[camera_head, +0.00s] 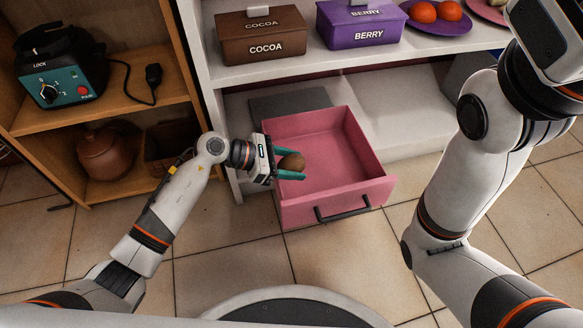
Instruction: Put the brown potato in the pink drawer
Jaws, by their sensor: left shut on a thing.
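The brown potato (292,162) is held between the green fingers of my left gripper (290,165), which is shut on it. The gripper reaches in from the left over the left side of the pink drawer (337,207). The drawer is pulled open, with a dark handle on its front, and its visible floor is empty. I cannot tell how high the potato is above the drawer floor. My right arm is at the right of the view, and its gripper fingers are not in view.
A white shelf above the drawer holds a brown cocoa box (262,38), a purple berry box (361,24) and a purple plate (437,24) with orange fruit. A wooden shelf at left holds a teal appliance (62,86) and a brown pot (104,155). Tiled floor is clear in front.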

